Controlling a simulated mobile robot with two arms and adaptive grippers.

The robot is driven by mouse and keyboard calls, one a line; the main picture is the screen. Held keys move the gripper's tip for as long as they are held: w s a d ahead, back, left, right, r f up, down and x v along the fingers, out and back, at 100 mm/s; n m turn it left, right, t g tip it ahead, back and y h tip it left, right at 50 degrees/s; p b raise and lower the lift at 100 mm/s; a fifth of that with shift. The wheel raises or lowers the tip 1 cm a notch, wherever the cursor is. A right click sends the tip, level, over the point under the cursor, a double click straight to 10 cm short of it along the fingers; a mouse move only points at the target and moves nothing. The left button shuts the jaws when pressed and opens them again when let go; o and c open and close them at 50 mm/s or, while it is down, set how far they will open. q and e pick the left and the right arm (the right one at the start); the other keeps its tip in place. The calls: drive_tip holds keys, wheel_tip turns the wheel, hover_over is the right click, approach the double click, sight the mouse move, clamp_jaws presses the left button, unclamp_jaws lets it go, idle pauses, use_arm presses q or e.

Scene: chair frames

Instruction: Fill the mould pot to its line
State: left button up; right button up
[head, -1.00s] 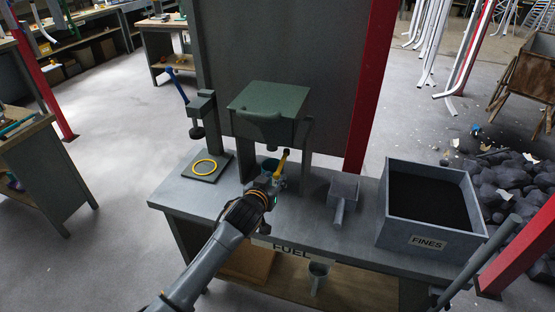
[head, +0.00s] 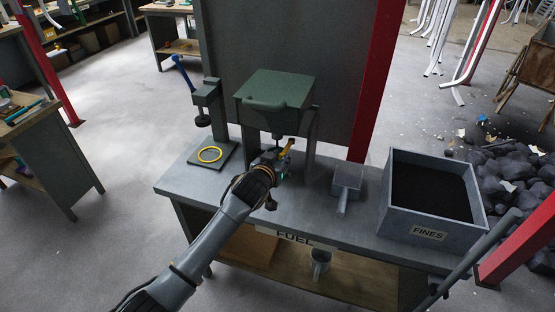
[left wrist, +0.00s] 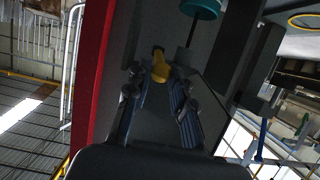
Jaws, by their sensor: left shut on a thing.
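The dark green hopper (head: 273,90) stands on legs at the back of the grey bench. My left gripper (head: 284,158) is in front of it, below its body, shut on a yellow handle (head: 288,146). In the left wrist view the yellow handle (left wrist: 160,66) sits between the fingertips (left wrist: 157,85). A teal round vessel, likely the mould pot (left wrist: 202,8), shows at that view's top edge, with a thin dark strip running to it. I cannot tell whether that strip is a stream or a rod. The pot's fill line and contents are not visible. My right gripper is not in view.
A grey bin marked FINES (head: 429,235) and a small grey scoop (head: 346,182) stand right on the bench (head: 300,213). A yellow ring (head: 210,154) lies on a plate under a blue-handled press (head: 205,95) at left.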

use_arm(q)
drive_tip(key=shift+w+r, duration=0.2)
drive_tip(key=shift+r, duration=0.6)
